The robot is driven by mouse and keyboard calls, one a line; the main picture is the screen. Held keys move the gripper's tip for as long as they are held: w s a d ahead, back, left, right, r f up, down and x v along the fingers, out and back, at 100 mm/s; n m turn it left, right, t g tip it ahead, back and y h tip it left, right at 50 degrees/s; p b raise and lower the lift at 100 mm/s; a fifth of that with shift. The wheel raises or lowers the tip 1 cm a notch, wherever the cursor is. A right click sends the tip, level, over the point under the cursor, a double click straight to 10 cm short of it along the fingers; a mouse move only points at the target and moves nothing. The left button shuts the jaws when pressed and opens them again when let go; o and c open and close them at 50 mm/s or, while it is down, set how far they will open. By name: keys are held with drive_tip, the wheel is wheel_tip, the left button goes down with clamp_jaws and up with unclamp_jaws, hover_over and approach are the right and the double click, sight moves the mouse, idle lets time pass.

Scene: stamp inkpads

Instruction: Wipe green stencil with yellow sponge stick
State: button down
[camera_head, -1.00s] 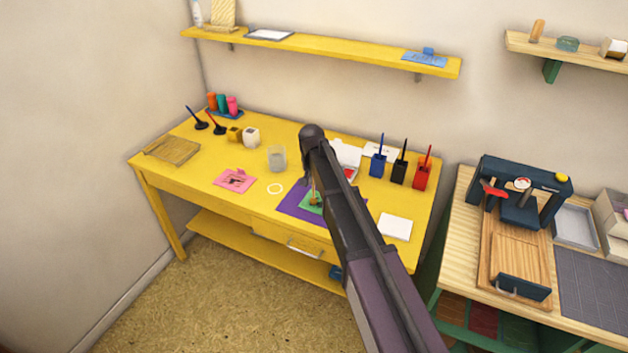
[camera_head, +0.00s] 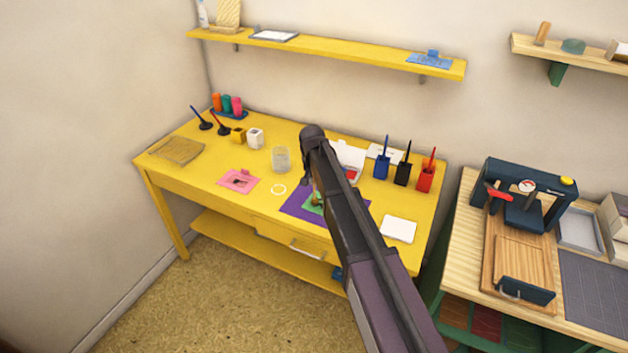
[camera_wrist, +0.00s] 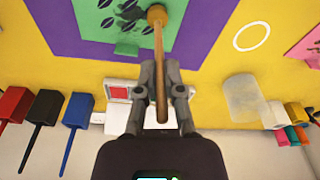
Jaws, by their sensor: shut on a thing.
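The green stencil (camera_wrist: 115,22) has dark leaf-like cutouts and lies on a purple mat (camera_wrist: 70,30). In the head view, my arm partly hides the stencil (camera_head: 311,208) and mat (camera_head: 294,206). My gripper (camera_wrist: 160,75) is shut on the wooden handle of the yellow sponge stick (camera_wrist: 160,60). Its brownish-yellow sponge head (camera_wrist: 157,14) points away from the gripper and appears over the stencil, near its right edge in the wrist view. I cannot tell whether it presses on the surface. My arm hides most of the gripper in the head view.
A glass jar (camera_head: 281,159), a white ring (camera_head: 278,190) and a pink card (camera_head: 238,181) sit left of the mat. An open red inkpad (camera_head: 350,173) and blue, black and red holders stand behind. A white block (camera_head: 398,229) lies at right.

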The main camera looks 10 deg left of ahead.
drive_tip(key=shift+s+d, duration=0.1)
drive_tip(key=shift+d, duration=0.05)
drive_tip(key=shift+s+d, duration=0.15)
drive_tip(key=shift+d, duration=0.25)
drive_tip(key=shift+d, duration=0.15)
idle(0.5)
drive_tip(key=shift+s+d, duration=0.2)
drive_tip(key=shift+d, duration=0.2)
drive_tip(key=shift+w+a, duration=0.15)
drive_tip(key=shift+a, duration=0.05)
drive_tip(key=shift+w+a, duration=0.15)
drive_tip(key=shift+a, duration=0.2)
drive_tip(key=shift+a, duration=0.15)
idle(0.6)
drive_tip(key=shift+w+a, duration=0.15)
drive_tip(key=shift+a, duration=0.25)
